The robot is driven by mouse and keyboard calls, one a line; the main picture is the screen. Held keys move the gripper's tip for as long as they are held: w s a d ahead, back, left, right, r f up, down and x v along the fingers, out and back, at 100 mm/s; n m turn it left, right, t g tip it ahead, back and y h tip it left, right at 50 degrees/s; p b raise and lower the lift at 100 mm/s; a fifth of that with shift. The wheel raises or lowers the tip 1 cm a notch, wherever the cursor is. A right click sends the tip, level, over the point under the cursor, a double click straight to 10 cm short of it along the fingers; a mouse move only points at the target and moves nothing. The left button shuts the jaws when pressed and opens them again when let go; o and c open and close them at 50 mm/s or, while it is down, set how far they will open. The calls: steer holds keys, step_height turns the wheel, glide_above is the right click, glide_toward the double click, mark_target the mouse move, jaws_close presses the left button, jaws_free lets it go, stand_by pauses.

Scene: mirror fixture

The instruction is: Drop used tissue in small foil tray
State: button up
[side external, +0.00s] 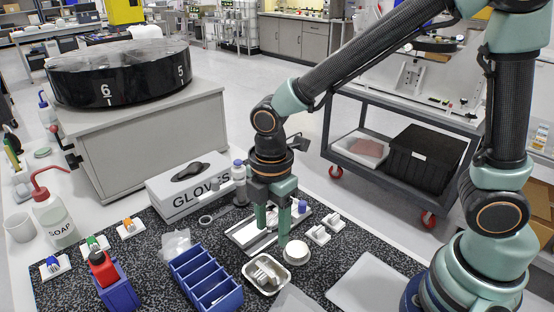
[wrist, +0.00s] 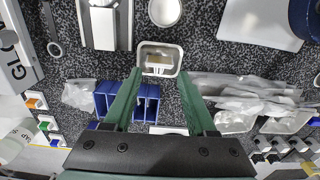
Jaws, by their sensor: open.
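The small tray (side external: 249,281) is a shallow, pale, rounded container on the speckled mat, in front of my gripper. It also shows in the wrist view (wrist: 160,44), just past and between my fingertips. A pale beige and white item (side external: 266,268) lies inside the tray, and it shows in the wrist view (wrist: 157,67) too. It may be the tissue, but it is too small to tell. My gripper (side external: 273,232) points down with its green fingers apart and nothing between them; it also shows in the wrist view (wrist: 160,75). Its fingers are above the mat, behind the tray.
A white round dish (side external: 296,252) stands right of the tray. A blue divided bin (side external: 205,279) and a crumpled clear bag (side external: 175,244) are to the left. A glove box (side external: 189,187) and a flat plate fixture (side external: 246,232) lie behind. A white sheet (side external: 369,285) is at right.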

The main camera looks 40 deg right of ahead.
step_height(320, 180, up, 9)
steer(key=shift+f, duration=0.2)
steer(key=s+d+r+m+t, duration=0.1)
steer(key=d+r+m+t, duration=0.1)
steer(key=d+m, duration=0.5)
steer(key=s+d+r+m+t, duration=0.1)
steer(key=d+r+m+t, duration=0.1)
steer(key=d+m, duration=0.6)
steer(key=m+t, duration=0.1)
steer(key=m, duration=0.2)
steer(key=shift+s+d+r+t, duration=0.2)
steer(key=shift+s+r+t, duration=0.05)
steer(key=shift+r+t, duration=0.05)
